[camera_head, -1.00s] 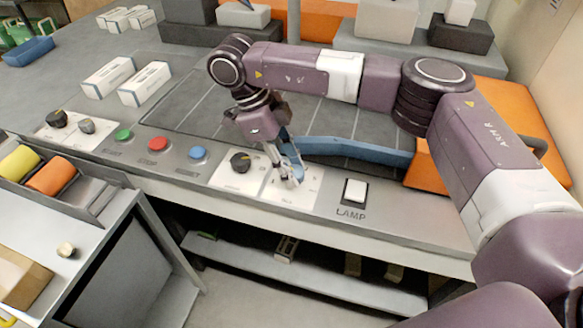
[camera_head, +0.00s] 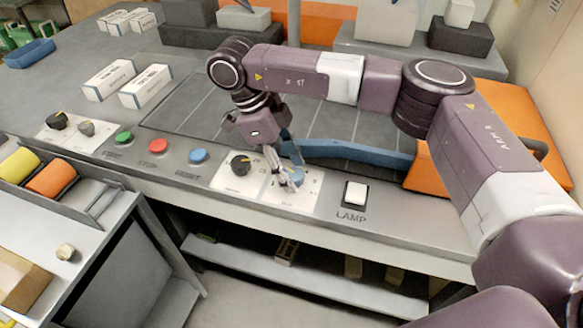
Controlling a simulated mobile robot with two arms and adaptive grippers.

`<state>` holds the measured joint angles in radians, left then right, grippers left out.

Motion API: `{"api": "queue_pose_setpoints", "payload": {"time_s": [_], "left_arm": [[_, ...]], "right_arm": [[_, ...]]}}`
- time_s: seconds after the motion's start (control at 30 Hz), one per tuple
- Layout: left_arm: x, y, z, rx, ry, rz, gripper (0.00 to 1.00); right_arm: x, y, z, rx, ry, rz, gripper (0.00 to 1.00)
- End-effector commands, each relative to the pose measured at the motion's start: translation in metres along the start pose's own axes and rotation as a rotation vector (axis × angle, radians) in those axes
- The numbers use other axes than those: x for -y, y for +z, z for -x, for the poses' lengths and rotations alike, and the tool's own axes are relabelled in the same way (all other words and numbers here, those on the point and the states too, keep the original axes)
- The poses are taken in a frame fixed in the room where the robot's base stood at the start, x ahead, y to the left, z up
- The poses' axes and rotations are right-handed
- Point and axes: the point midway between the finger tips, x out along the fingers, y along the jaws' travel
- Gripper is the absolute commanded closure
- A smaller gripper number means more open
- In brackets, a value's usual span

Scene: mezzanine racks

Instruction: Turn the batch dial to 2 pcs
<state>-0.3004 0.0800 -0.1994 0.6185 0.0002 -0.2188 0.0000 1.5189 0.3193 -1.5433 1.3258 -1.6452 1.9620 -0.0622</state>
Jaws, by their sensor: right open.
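My right gripper (camera_head: 288,180) is open and points down at a blue dial (camera_head: 298,176) on a white plate (camera_head: 305,203) at the console's front edge. The fingers are at the dial and cover part of it. I cannot tell if they touch it. The plate's small print is too blurred to read, so the batch label and the dial's setting cannot be told. A black dial (camera_head: 240,163) with a yellow pointer mark sits on the plate just to the left. My left gripper is not in view.
Green (camera_head: 124,138), red (camera_head: 158,145) and blue (camera_head: 198,155) buttons lie to the left along the console. A white LAMP switch (camera_head: 356,192) is close on the right. White boxes (camera_head: 145,86) stand behind the buttons. A blue bar (camera_head: 350,150) lies behind my gripper.

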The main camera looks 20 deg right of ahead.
Motion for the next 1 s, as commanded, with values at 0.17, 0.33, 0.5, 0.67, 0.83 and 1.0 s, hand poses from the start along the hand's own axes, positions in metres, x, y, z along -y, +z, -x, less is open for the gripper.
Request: {"api": "queue_pose_setpoints", "payload": {"time_s": [0.17,0.33,0.5,0.67,0.83,1.0], "left_arm": [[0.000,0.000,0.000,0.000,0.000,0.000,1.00],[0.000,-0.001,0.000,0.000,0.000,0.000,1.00],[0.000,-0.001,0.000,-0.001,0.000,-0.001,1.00],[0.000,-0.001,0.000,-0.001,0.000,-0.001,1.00],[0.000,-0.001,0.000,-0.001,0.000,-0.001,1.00],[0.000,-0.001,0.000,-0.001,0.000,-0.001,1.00]], "right_arm": [[0.000,0.001,0.021,0.003,-0.004,0.001,0.50],[0.001,0.001,0.059,0.003,-0.006,-0.002,0.50],[0.001,0.001,0.091,0.002,-0.005,-0.002,0.50],[0.000,0.000,0.111,0.001,-0.003,-0.001,0.50],[0.000,0.000,0.119,0.001,-0.001,0.000,0.50],[0.000,0.000,0.120,0.001,0.000,0.001,0.50]]}}
